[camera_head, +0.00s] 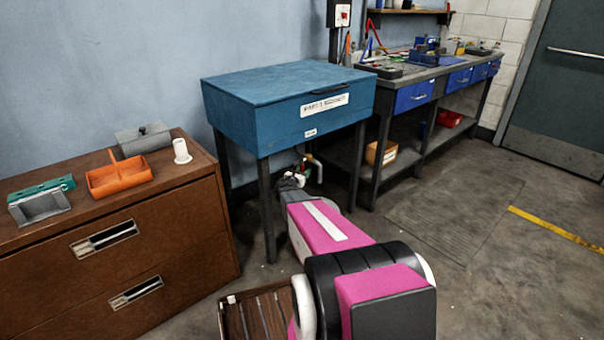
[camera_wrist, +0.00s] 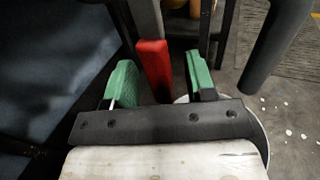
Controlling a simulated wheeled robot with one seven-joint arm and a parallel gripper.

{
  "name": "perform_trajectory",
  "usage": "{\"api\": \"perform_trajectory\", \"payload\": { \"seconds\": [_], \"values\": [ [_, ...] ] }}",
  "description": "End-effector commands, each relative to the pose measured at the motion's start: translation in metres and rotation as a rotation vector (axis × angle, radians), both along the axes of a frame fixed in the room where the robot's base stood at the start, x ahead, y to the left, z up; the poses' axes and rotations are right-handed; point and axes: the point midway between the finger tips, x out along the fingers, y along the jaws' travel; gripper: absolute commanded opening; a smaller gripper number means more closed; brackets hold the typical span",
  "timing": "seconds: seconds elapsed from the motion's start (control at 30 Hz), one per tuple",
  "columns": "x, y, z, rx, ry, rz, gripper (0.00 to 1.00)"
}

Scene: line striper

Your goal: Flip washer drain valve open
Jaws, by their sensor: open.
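The blue parts washer (camera_head: 250,112) stands on dark legs against the wall, with its lid down. A red-ended lever (camera_wrist: 153,66) on a grey bar shows in the wrist view; it looks like the drain valve handle. My gripper (camera_wrist: 160,62) is open, with one green finger on each side of the red end. The red end is nearer the left finger, and I cannot tell whether it touches. In the head view my gripper (camera_head: 291,181) is under the washer's front, where small valve parts (camera_head: 312,160) partly show. The valve body is mostly hidden.
A brown drawer cabinet (camera_head: 165,250) stands left, with an orange tray (camera_head: 118,178) on top. A workbench (camera_head: 425,72) stands right. Dark washer legs (camera_head: 268,210) flank my arm. A pale round rim (camera_wrist: 264,145) lies below the gripper. The floor at right is clear.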

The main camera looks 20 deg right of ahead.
Motion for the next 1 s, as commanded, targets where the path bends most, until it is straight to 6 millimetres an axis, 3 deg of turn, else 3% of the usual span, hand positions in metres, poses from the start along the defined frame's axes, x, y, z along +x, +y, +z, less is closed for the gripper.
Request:
{"api": "perform_trajectory", "payload": {
  "seconds": [0.23,0.27,0.4,0.73,1.0],
  "values": [
    [0.000,-0.001,0.000,0.000,0.000,0.000,0.50],
    [0.000,-0.001,0.000,0.000,0.000,0.000,0.44],
    [0.000,0.000,0.000,0.000,0.000,0.000,0.00],
    [-0.002,-0.001,0.001,-0.009,0.024,0.000,0.00],
    [-0.011,-0.004,0.002,-0.058,0.160,0.001,0.00]
  ]
}}
